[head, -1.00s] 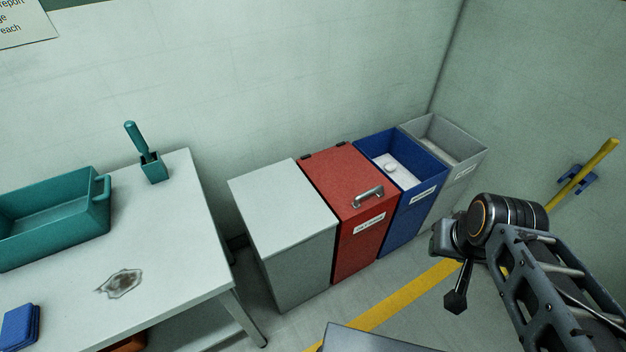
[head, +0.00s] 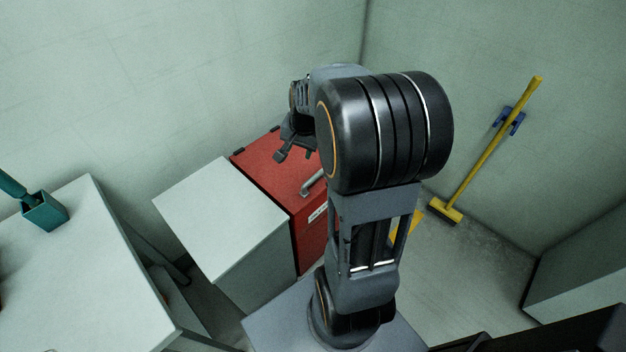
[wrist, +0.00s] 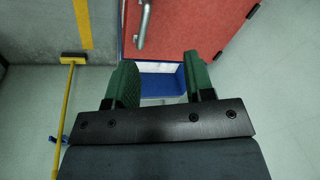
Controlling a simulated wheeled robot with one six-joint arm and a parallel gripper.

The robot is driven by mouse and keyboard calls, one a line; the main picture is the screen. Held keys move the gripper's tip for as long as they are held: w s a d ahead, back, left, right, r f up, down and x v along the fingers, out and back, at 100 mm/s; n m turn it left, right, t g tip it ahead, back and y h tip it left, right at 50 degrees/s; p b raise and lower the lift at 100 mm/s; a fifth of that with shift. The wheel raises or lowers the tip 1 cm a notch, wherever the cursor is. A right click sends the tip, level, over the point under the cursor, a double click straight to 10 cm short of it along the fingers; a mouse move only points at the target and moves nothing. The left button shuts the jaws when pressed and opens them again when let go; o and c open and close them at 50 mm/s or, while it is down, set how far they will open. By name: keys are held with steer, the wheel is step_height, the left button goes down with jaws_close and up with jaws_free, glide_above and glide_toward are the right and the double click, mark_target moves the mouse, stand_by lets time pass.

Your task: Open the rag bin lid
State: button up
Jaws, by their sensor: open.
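The red bin's lid (head: 262,157) is down, with a grey bar handle (head: 313,184) at its front edge. Its front label is too small to read, so I cannot confirm it is the rag bin. The lid (wrist: 195,30) and handle (wrist: 142,28) also show in the wrist view. My gripper (head: 296,155) hangs above the lid, apart from the handle. In the wrist view my gripper's green-padded fingers (wrist: 157,78) are open and empty, with the handle beyond them. My arm hides the lid's right part in the head view.
A closed grey bin (head: 220,195) stands left of the red one. The blue bin (wrist: 160,82) shows between my fingers in the wrist view. A table (head: 95,265) is at the left. A yellow broom (head: 490,155) leans at the right wall; floor before it is clear.

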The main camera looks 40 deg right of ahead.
mark_target(314, 176)
steer(key=w+d+f+m+b, duration=0.25)
steer(key=d+f+m, duration=0.25)
steer(key=d+f, duration=0.45)
steer(key=x, duration=1.3)
steer(key=shift+s+a+f, duration=0.2)
steer(key=shift+a+f, duration=0.15)
steer(key=shift+f, duration=0.05)
steer(key=shift+c, duration=0.5)
jaws_close()
steer(key=shift+r, duration=0.1)
